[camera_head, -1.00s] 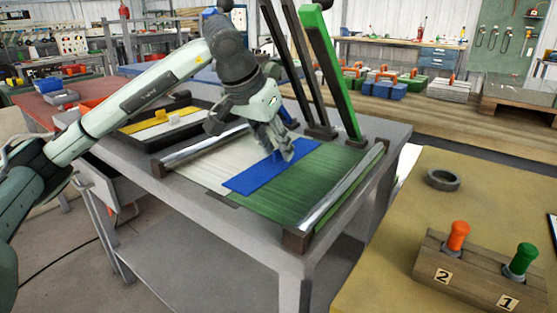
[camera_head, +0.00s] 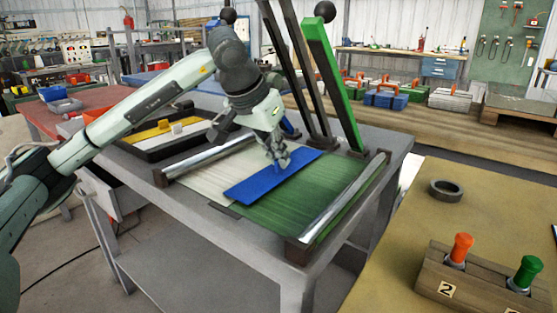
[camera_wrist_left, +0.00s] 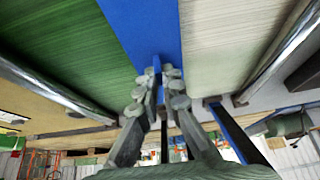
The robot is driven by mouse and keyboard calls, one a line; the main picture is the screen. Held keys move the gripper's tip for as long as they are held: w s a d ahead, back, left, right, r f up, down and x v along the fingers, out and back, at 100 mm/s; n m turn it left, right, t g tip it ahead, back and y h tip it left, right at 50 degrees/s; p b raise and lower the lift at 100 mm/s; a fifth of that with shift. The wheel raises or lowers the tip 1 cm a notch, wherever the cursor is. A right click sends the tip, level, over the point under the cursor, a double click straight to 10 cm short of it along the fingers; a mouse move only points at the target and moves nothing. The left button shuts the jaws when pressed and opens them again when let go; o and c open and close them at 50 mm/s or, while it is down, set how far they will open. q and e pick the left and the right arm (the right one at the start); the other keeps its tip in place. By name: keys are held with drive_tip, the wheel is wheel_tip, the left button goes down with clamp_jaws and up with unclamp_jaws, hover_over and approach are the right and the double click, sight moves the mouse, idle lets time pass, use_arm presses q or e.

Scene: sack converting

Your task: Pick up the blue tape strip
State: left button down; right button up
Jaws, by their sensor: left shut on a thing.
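The blue tape strip (camera_head: 268,180) is a flat blue band lying along the seam between a pale woven sheet (camera_head: 215,168) and a green woven sheet (camera_head: 300,205) on the grey table. My left gripper (camera_head: 281,162) is over the strip's far part. In the left wrist view the fingers (camera_wrist_left: 160,85) of my left gripper are closed on a small upright blue piece standing up from the blue strip (camera_wrist_left: 145,30). The fingers hide part of this piece. My right gripper is not in view.
Upright bars, one green (camera_head: 333,85), stand at the table's back edge. A black tray (camera_head: 165,135) with yellow and white pieces lies left. Metal rails (camera_head: 345,198) flank the sheets. A wooden block (camera_head: 480,285) with orange and green handles sits on the right table.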

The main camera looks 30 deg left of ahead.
use_arm(q)
drive_tip(key=shift+r, duration=0.45)
wheel_tip(320, 180, up, 2)
drive_tip(key=shift+r, duration=0.1)
drive_tip(key=s+b, duration=0.1)
drive_tip(key=s, duration=0.3)
drive_tip(key=s+a, duration=0.1)
drive_tip(key=s, duration=0.3)
drive_tip(key=s+a+b, duration=0.1)
drive_tip(key=s, duration=0.3)
drive_tip(key=shift+s+f+b, duration=0.2)
drive_tip(key=shift+s+b, duration=0.1)
drive_tip(key=shift+s, duration=0.05)
drive_tip(key=s, duration=0.2)
drive_tip(key=s+b, duration=0.1)
drive_tip(key=s, duration=0.2)
drive_tip(key=shift+a+r, duration=0.2)
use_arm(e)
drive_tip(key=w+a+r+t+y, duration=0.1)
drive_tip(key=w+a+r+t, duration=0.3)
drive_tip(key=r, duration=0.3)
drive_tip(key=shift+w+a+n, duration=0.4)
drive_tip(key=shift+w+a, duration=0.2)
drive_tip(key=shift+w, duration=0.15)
